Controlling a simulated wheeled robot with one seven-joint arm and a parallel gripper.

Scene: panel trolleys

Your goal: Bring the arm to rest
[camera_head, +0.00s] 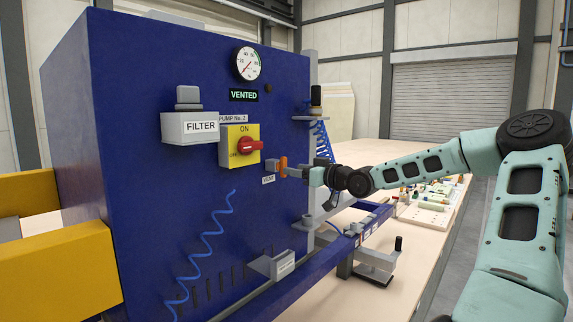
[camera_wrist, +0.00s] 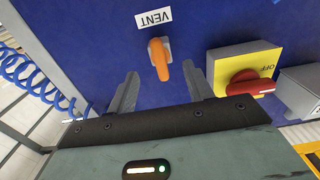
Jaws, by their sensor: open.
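My gripper (camera_head: 302,173) is at the blue panel, in front of the orange vent handle (camera_head: 283,166). In the wrist view my gripper (camera_wrist: 162,82) is open, with its two grey fingers apart and nothing held. The orange vent handle (camera_wrist: 160,58) lies between the fingertip lines in that picture, just ahead of them, below the VENT label (camera_wrist: 154,19). I see no contact between fingers and handle. My arm stretches from the right of the head view to the panel, close to level.
A yellow switch box (camera_head: 240,146) with a red knob and a FILTER box (camera_head: 190,127) project from the panel (camera_head: 110,120) left of the handle. A gauge (camera_head: 246,63) sits above a VENTED display (camera_head: 243,95). A blue coiled hose (camera_wrist: 38,82) hangs nearby. A workbench (camera_head: 375,152) holds small parts.

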